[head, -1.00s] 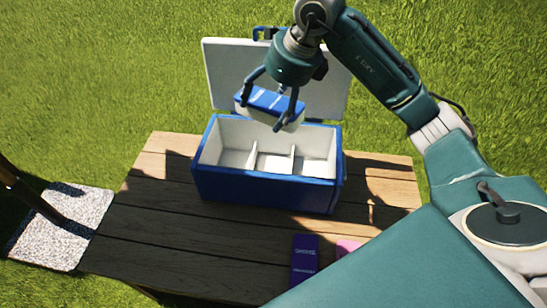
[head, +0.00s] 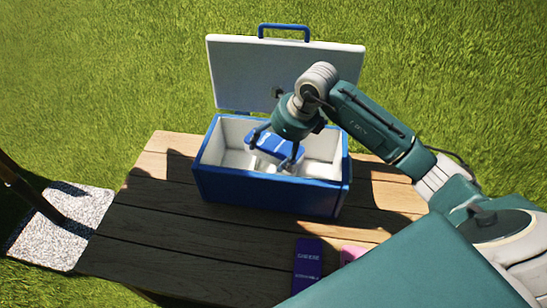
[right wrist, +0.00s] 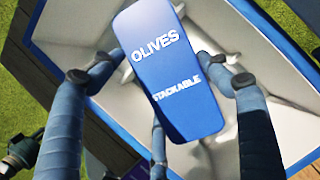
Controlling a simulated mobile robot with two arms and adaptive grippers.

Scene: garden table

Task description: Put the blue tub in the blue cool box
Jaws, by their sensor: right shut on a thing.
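The blue cool box (head: 270,192) stands on the wooden table with its lid (head: 240,75) open behind it. Its inside is white with dividers. My right gripper (head: 275,150) is shut on the blue tub (head: 284,146) and holds it down inside the opening, around the middle compartment. In the right wrist view the tub (right wrist: 172,70) has a blue top reading "OLIVES" and "STACKABLE", with gripper fingers on both sides. I cannot tell whether its underside touches the floor of the box. My left gripper is not in view.
A dark purple box (head: 308,265) lies on the table in front of the cool box, beside a pink thing (head: 352,253) partly hidden by my arm. The table's left part (head: 140,215) is clear. A pale stone slab (head: 62,225) lies on the grass.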

